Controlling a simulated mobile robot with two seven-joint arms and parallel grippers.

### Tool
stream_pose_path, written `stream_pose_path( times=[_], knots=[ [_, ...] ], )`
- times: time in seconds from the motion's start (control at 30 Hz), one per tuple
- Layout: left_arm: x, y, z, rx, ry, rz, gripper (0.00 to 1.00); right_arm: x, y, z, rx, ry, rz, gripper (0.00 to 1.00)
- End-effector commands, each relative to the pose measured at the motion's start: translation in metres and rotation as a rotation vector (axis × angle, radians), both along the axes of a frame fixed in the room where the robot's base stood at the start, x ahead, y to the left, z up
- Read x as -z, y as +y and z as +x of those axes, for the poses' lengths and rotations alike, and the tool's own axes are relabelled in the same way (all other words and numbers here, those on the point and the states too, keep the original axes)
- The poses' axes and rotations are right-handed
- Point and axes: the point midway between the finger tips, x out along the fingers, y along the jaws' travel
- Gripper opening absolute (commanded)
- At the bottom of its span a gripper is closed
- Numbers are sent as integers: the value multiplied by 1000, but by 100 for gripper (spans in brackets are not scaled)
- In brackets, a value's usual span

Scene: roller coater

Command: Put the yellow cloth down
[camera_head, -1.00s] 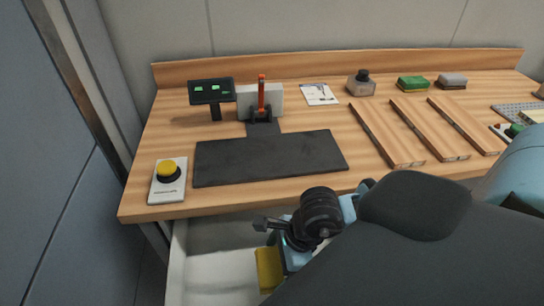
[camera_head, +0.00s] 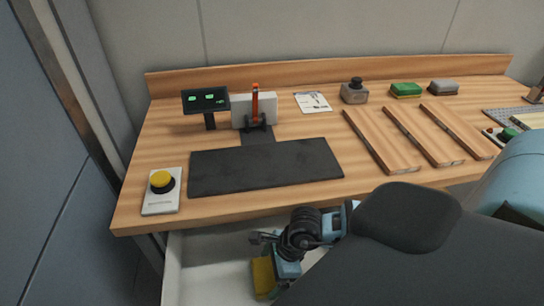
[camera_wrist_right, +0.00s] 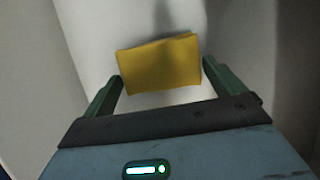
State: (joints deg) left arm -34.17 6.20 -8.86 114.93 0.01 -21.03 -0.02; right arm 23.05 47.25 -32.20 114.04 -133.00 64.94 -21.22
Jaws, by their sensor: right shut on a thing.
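The yellow cloth (camera_wrist_right: 160,64) is a folded block held between the two fingers of my right gripper (camera_wrist_right: 161,84) in the right wrist view. My right gripper is shut on it. In the head view the cloth (camera_head: 263,277) shows beside my right gripper (camera_head: 275,280), low in the open white drawer (camera_head: 205,262) below the tabletop. The drawer's pale floor shows behind the cloth in the wrist view. I cannot tell whether the cloth touches the drawer floor. My left gripper is not in view.
The wooden worktop (camera_head: 365,186) overhangs the drawer. On it are a black mat (camera_head: 265,167), a yellow button box (camera_head: 162,192), a small display (camera_head: 205,101), wooden strips (camera_head: 380,140), a green sponge-like block (camera_head: 406,90) and a grey one (camera_head: 443,87). A grey wall stands left.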

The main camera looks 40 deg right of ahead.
Motion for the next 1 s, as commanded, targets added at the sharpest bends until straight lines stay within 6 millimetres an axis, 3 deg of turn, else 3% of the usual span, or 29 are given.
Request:
stream_pose_path(
  times=[0.1,0.47,0.5,0.53,0.77,1.0],
  knots=[
    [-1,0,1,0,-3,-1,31,10,2,-3,-2,4,2,73],
    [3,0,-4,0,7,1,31,15,2,-3,-2,6,1,73],
    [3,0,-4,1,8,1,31,15,2,-4,-2,6,1,96],
    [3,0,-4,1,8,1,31,15,2,-3,-2,5,1,100],
    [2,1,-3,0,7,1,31,13,2,-3,-2,4,2,100],
    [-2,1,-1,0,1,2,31,-9,-6,-7,-3,2,-1,100]
  ],
)
